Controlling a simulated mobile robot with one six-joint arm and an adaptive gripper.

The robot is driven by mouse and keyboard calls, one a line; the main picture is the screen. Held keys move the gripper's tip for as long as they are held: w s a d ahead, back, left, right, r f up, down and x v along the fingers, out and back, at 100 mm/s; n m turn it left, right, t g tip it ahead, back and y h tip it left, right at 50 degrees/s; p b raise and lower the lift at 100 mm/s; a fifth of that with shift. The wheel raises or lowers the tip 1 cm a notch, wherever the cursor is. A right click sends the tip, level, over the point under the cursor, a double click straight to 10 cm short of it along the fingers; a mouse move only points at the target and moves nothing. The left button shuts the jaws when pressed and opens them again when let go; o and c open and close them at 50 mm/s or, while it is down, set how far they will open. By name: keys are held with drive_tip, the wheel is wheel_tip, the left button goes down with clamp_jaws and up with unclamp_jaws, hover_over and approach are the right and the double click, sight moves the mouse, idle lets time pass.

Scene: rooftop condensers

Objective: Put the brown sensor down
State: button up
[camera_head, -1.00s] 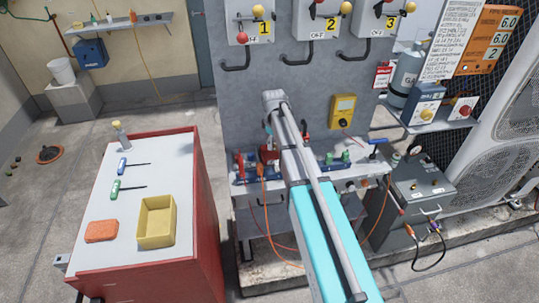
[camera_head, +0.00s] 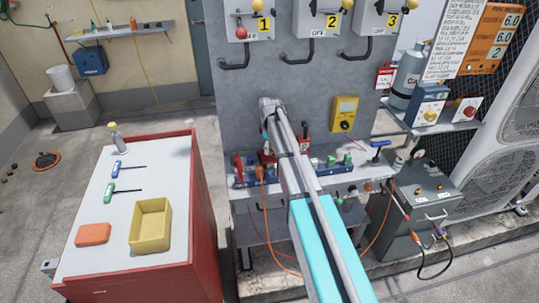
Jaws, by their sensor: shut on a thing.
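My arm reaches forward over the workbench (camera_head: 350,176), and its far end is in front of the grey panel (camera_head: 235,105). My gripper is hidden behind the end of the arm, so I cannot see its jaws or what is between them. I cannot make out a brown sensor in this view. On the bench, a blue strip with green and red fittings (camera_head: 345,160) lies to the right of the arm. Red fittings (camera_head: 240,168) are to its left.
A yellow meter (camera_head: 344,113) hangs on the panel. A grey box (camera_head: 424,205) stands at the right. Orange cables hang below the bench.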

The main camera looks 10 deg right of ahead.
sight(270, 161)
drive_tip(key=shift+w+f+b, duration=0.25)
drive_tip(key=shift+f+b, duration=0.1)
drive_tip(key=shift+w+f+b, duration=0.2)
drive_tip(key=shift+f+b, duration=1.45)
drive_tip(key=shift+f, duration=0.05)
drive_tip(key=shift+f+b, duration=0.55)
drive_tip(key=shift+b, duration=0.05)
drive_tip(key=o, duration=0.7)
drive_tip(key=shift+r, duration=0.15)
wheel_tip(270, 161, up, 13)
drive_tip(key=p, duration=1.3)
